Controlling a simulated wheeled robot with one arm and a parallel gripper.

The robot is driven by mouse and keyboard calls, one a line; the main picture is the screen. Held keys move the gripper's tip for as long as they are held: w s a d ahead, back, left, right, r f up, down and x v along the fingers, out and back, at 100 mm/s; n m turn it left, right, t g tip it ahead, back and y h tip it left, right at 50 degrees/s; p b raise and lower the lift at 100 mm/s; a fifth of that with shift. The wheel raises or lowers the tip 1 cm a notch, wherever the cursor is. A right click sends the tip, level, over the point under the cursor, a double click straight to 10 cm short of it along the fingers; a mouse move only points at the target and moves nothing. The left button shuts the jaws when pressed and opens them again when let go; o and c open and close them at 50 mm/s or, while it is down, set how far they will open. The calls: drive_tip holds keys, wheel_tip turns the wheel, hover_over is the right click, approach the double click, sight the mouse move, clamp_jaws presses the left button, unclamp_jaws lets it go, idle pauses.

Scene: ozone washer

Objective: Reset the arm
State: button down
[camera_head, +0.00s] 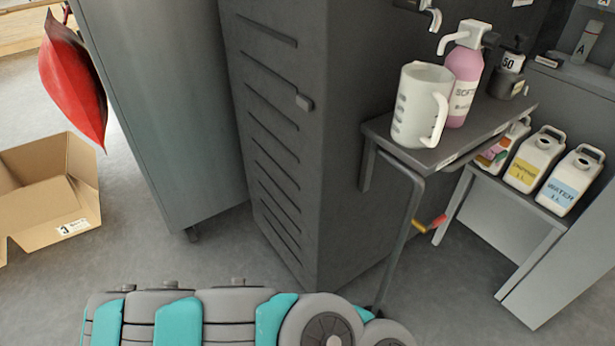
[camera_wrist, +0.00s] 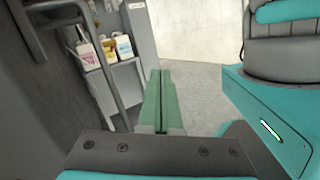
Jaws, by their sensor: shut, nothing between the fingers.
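My arm lies folded across the bottom of the head view, grey with teal covers, and its end is not visible there. My gripper (camera_wrist: 161,100) shows in the wrist view with its two green fingers pressed together and nothing between them. It hangs in free space over the grey floor. In the wrist view, my own grey and teal arm link is close on the right.
A dark cabinet (camera_head: 275,120) stands close in front of my arm. Right of it, a grey shelf (camera_head: 440,158) holds a white jug (camera_head: 415,105) and a pink bottle (camera_head: 466,75). Several canisters (camera_head: 535,160) stand on a lower shelf. A cardboard box (camera_head: 50,190) is at left.

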drive_tip(key=d+r+m+g+y, duration=0.5)
drive_tip(key=d+m+g, duration=0.1)
drive_tip(key=d, duration=0.2)
drive_tip(key=s+d+r+m+t+y, duration=0.3)
drive_tip(key=s+m+y, duration=0.6)
drive_tip(key=y, duration=0.5)
drive_tip(key=shift+s+d+r+y, duration=0.35)
drive_tip(key=shift+d+r, duration=0.35)
drive_tip(key=shift+r, duration=0.55)
drive_tip(key=shift+w+a, duration=0.1)
